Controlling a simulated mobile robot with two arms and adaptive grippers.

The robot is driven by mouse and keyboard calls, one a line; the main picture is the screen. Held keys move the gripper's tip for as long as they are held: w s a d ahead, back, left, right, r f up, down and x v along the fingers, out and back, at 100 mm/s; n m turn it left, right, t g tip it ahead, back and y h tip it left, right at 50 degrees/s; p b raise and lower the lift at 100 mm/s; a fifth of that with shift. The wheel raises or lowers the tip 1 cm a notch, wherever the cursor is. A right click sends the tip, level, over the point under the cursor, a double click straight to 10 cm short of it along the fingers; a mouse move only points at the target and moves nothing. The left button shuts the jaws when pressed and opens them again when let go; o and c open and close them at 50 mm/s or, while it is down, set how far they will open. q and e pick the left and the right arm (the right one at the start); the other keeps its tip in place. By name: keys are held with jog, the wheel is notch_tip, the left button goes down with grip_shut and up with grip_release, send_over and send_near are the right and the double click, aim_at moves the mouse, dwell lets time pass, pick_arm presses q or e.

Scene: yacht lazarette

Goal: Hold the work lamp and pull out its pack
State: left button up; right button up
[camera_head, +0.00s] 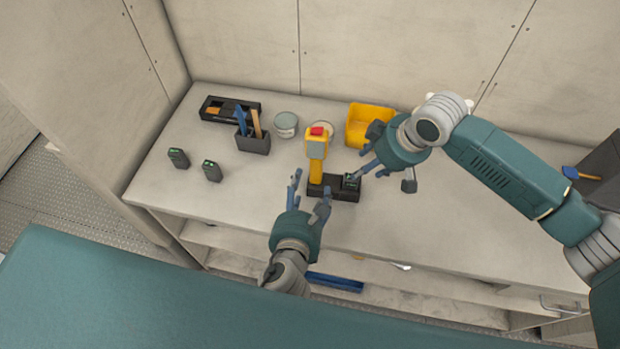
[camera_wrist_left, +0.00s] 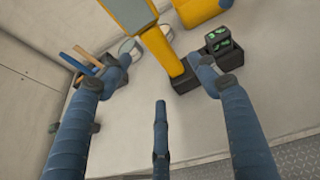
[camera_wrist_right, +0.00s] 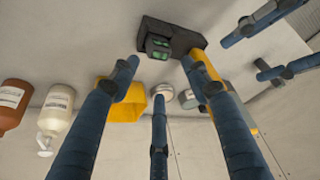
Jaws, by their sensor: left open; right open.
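The work lamp (camera_head: 317,150) is yellow with a red top and stands upright at a dark base (camera_head: 322,190) on the bench. A dark pack with green marks (camera_head: 351,181) sits at the right end of that base; it also shows in the left wrist view (camera_wrist_left: 220,40) and the right wrist view (camera_wrist_right: 158,45). My left gripper (camera_head: 308,196) is open in front of the lamp, fingers pointing towards it, apart from it as far as I see. My right gripper (camera_head: 384,176) is open and empty, just right of the pack, one finger close to it; contact is unclear.
Two similar dark packs (camera_head: 178,158) (camera_head: 212,171) stand at the left. Behind are a black tray (camera_head: 204,107), a tool holder (camera_head: 253,143), a round tin (camera_head: 286,122) and a yellow bin (camera_head: 370,115). Bottles (camera_wrist_right: 58,105) show in the right wrist view. The bench's front left is clear.

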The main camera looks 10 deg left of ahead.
aim_at(312, 171)
pick_arm(q)
jog(key=x, duration=1.1)
jog(key=shift+f, duration=0.1)
grip_shut()
jog(key=c, duration=0.6)
grip_release()
jog(key=shift+c, duration=0.2)
jog(key=c, duration=0.9)
jog(key=shift+o, duration=0.2)
